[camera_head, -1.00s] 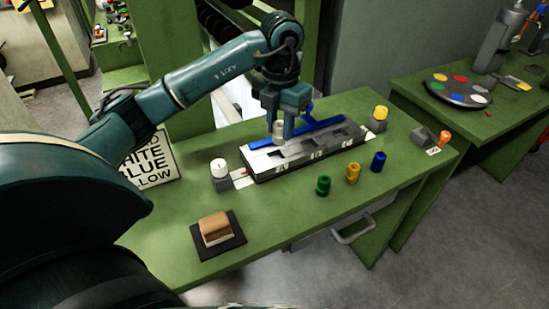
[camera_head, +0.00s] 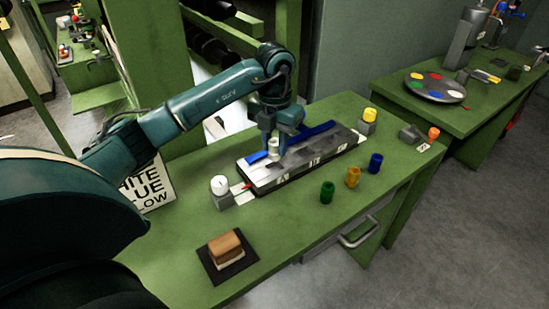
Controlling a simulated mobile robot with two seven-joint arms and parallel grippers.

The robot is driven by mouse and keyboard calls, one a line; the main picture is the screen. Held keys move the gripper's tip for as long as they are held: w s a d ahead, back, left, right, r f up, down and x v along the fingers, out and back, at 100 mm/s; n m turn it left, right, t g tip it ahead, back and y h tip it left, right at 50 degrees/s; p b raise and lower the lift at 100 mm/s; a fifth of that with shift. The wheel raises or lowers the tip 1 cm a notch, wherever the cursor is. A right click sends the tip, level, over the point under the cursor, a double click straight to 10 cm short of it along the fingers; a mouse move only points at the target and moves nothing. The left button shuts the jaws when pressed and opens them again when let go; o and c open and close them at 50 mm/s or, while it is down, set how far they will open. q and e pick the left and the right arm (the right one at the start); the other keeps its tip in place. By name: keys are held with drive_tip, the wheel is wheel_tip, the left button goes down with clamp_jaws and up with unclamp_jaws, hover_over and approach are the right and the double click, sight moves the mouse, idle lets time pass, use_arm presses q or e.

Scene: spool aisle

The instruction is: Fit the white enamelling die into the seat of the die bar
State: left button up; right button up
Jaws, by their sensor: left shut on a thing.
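My left gripper (camera_head: 275,149) is shut on the white enamelling die (camera_head: 274,143), a small pale cylinder held upright. The gripper and die are over the left half of the die bar (camera_head: 323,165), a long grey and black block with several recesses in its top. The fingers hide part of the die and the bar beneath. I cannot tell whether the die's lower end touches the seat. My right gripper is not in view.
Green (camera_head: 327,192), orange (camera_head: 352,177) and blue (camera_head: 375,163) spool-shaped pieces stand in front of the bar. A white-capped piece (camera_head: 220,185) is at its left, a yellow-capped one (camera_head: 370,115) at its right. A brown block lies on a dark pad (camera_head: 243,273). A lettered sign (camera_head: 155,188) stands at left.

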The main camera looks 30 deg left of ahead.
sight(275, 157)
use_arm(q)
wheel_tip(275, 157, down, 4)
drive_tip(key=shift+f, duration=0.25)
drive_tip(key=shift+f, duration=0.2)
drive_tip(key=o, duration=1)
drive_tip(key=shift+r, duration=0.2)
wheel_tip(275, 157, up, 12)
drive_tip(key=shift+r, duration=0.1)
